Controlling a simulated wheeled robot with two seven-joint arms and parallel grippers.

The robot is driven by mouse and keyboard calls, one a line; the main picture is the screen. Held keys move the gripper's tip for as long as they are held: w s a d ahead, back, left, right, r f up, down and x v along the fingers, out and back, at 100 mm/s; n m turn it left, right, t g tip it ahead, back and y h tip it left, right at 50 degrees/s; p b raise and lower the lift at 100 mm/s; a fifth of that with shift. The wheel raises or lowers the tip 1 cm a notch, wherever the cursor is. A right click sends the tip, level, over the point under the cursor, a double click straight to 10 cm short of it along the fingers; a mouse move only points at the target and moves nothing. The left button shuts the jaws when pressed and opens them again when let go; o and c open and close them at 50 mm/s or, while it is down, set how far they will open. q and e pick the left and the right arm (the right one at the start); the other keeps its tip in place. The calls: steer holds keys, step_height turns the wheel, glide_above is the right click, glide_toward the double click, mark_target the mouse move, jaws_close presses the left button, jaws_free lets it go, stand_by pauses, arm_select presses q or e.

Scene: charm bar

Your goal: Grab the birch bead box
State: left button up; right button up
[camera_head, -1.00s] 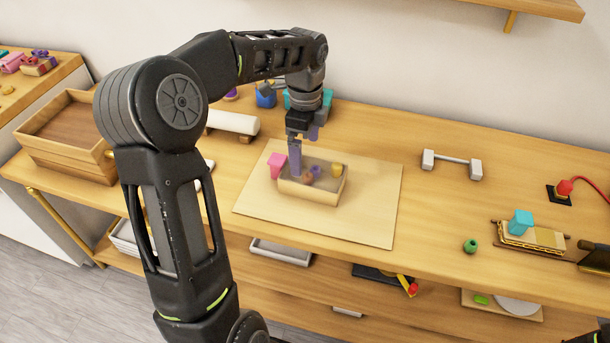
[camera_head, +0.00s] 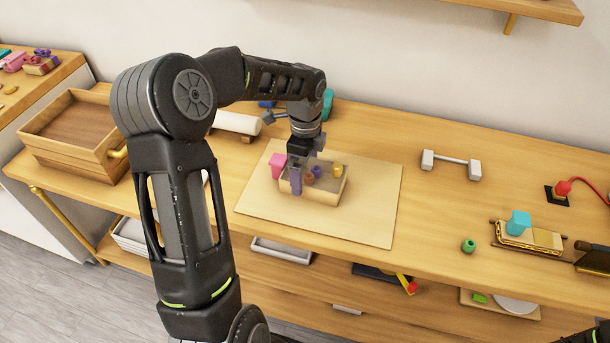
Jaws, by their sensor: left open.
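The birch bead box (camera_head: 325,194) is a small, open, pale wooden box on the light board. It holds several small coloured pieces, among them a yellow one (camera_head: 338,171) and a purple one (camera_head: 316,171). My left gripper (camera_head: 298,177) is open and points down at the left part of the box. One purplish finger overlaps the box's near wall in the picture. The other finger is not clear, and I cannot tell whether either touches the wall. A pink block (camera_head: 277,165) stands just beside the box's left end.
The light board (camera_head: 370,215) has free room right of the box. A white dumbbell-shaped piece (camera_head: 452,164), a green bead (camera_head: 469,246) and a cyan block (camera_head: 518,223) lie further right. A wooden tray (camera_head: 75,135) and a white roll (camera_head: 236,122) are left.

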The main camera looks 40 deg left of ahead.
mark_target(305, 167)
arm_select(q)
steer(key=shift+c, duration=0.2)
stand_by(0.3)
steer(key=c, duration=1.5)
steer(key=shift+o, duration=0.2)
steer(key=shift+r+b, duration=0.65)
steer(key=shift+r, duration=4.4)
